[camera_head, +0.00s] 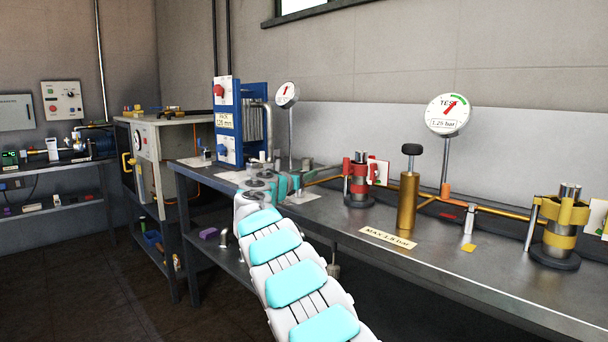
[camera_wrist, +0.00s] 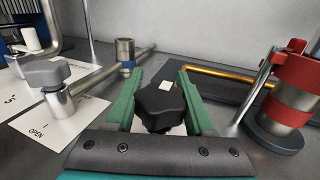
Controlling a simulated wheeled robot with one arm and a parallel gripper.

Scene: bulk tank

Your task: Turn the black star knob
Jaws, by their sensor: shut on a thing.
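The black star knob (camera_wrist: 160,103) shows in the wrist view, in the middle between the two green fingers of my gripper (camera_wrist: 160,88). The fingers are shut on the knob from its left and right sides. What the knob sits on is mostly hidden beneath it and by my gripper's dark crossbar. In the head view my gripper (camera_head: 280,185) is at the far end of my arm over the left part of the long bench, and the knob is hidden there.
A grey-handled valve (camera_wrist: 50,80) stands left of my gripper beside an "OPEN" label. A red clamp fixture (camera_wrist: 292,95) stands to the right. In the head view a blue plate pack (camera_head: 240,120) and a gauge (camera_head: 287,95) stand behind my gripper. A brass pump (camera_head: 408,200) stands farther right.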

